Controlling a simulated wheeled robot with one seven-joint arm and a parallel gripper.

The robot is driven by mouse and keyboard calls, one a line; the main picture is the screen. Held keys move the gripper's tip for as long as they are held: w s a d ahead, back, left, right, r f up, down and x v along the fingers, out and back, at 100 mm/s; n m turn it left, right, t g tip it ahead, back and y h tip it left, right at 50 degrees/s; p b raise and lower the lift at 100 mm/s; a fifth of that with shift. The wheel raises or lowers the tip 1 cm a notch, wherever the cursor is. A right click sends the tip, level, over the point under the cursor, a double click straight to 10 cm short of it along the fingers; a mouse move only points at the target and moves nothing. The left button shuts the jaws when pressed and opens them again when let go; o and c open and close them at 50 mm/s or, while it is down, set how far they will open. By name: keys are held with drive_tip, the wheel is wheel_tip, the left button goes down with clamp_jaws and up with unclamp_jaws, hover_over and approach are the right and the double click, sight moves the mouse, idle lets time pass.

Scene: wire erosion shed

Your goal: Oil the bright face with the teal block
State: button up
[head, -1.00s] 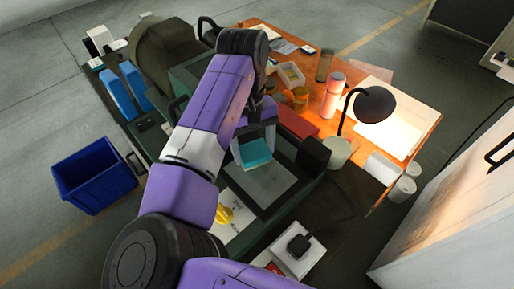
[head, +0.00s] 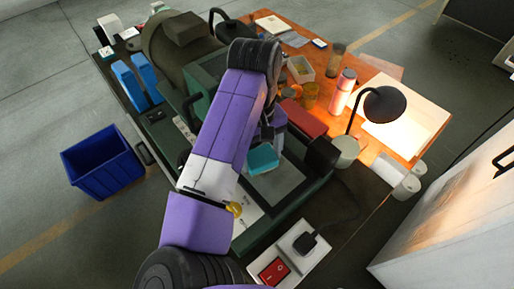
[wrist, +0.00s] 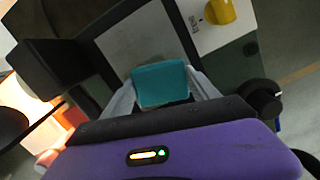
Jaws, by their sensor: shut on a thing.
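My gripper (wrist: 162,92) is shut on the teal block (wrist: 161,84), with a pale finger on each side of it in the wrist view. In the head view the teal block (head: 263,158) shows beside my forearm, over or on the left part of the bright face (head: 279,186). The bright face is a flat pale grey plate in a dark frame on the green machine, and it also shows in the wrist view (wrist: 143,42). I cannot tell whether the block touches it. My arm hides part of the machine, and my gripper is mostly hidden in the head view.
A dark box (head: 322,156) stands at the plate's right edge. A yellow knob (wrist: 220,11) sits on a white panel near the plate. A lamp (head: 384,104) stands over the orange bench (head: 369,85) with jars and bottles. A blue bin (head: 101,163) is on the floor, left.

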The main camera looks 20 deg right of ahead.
drive_tip(key=shift+s+d+r, duration=0.1)
drive_tip(key=shift+s+d, duration=0.3)
drive_tip(key=shift+s, duration=0.65)
drive_tip(key=shift+s+d+f, duration=0.1)
drive_tip(key=shift+s+d, duration=0.3)
drive_tip(key=shift+s, duration=0.6)
drive_tip(key=shift+s+d+r, duration=0.1)
drive_tip(key=shift+s+d, duration=0.3)
drive_tip(key=shift+s, duration=0.65)
drive_tip(key=shift+s+d, duration=0.3)
drive_tip(key=shift+s, duration=0.55)
drive_tip(key=shift+s+d, duration=0.25)
drive_tip(key=shift+s, duration=0.55)
drive_tip(key=shift+s+a, duration=0.3)
drive_tip(key=shift+a, duration=0.6)
drive_tip(key=shift+w+a, duration=0.3)
drive_tip(key=shift+w, duration=0.65)
drive_tip(key=shift+w+a, duration=0.25)
drive_tip(key=shift+w, duration=0.65)
